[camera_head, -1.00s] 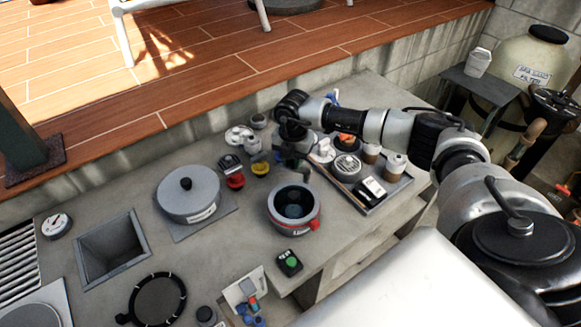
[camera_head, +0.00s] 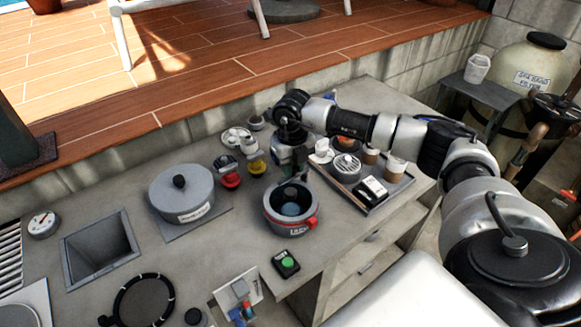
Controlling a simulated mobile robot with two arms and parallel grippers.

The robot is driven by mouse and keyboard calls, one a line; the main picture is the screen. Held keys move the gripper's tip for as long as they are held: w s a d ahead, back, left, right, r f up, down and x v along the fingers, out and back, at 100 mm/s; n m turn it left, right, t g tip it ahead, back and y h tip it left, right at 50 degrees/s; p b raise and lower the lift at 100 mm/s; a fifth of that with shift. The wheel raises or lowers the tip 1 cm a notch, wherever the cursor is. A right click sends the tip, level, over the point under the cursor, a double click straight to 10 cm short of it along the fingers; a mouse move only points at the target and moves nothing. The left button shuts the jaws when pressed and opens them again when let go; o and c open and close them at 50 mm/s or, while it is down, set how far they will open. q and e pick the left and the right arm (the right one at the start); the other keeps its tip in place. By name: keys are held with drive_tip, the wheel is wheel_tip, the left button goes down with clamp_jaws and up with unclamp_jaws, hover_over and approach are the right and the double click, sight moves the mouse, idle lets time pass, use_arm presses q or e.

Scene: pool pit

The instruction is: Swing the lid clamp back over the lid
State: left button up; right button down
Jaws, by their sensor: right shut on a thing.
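A round grey pot (camera_head: 276,219) with a dark rim stands in the middle of the counter. A blue-grey rounded shape (camera_head: 291,209) shows inside it. A red latch (camera_head: 311,223) sits on its front right side. My right gripper (camera_head: 293,172) points down at the pot's far rim. It is shut on a dark part there, which seems to be the lid clamp; the wrist and fingers hide most of it. My left gripper is not in view.
A lidded grey pot (camera_head: 181,197) stands to the left, beside a square opening (camera_head: 101,249). A tray (camera_head: 378,206) with cups and small items lies close on the right, under my right arm. A green-button box (camera_head: 286,264) is in front. Small red and yellow-based items (camera_head: 230,180) stand behind left.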

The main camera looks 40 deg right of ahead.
sight(295, 170)
drive_tip(key=shift+s+n+b, duration=0.15)
drive_tip(key=shift+n+b, duration=0.2)
drive_tip(key=shift+n, duration=0.35)
drive_tip(key=shift+s+d+n+b, duration=0.1)
drive_tip(key=shift+s+n+b, duration=0.2)
drive_tip(key=shift+n, duration=0.4)
drive_tip(key=shift+r, duration=0.1)
drive_tip(key=c, duration=1)
unclamp_jaws()
wheel_tip(295, 170, up, 11)
drive_tip(key=shift+f+b, duration=0.1)
drive_tip(key=shift+b, duration=1.05)
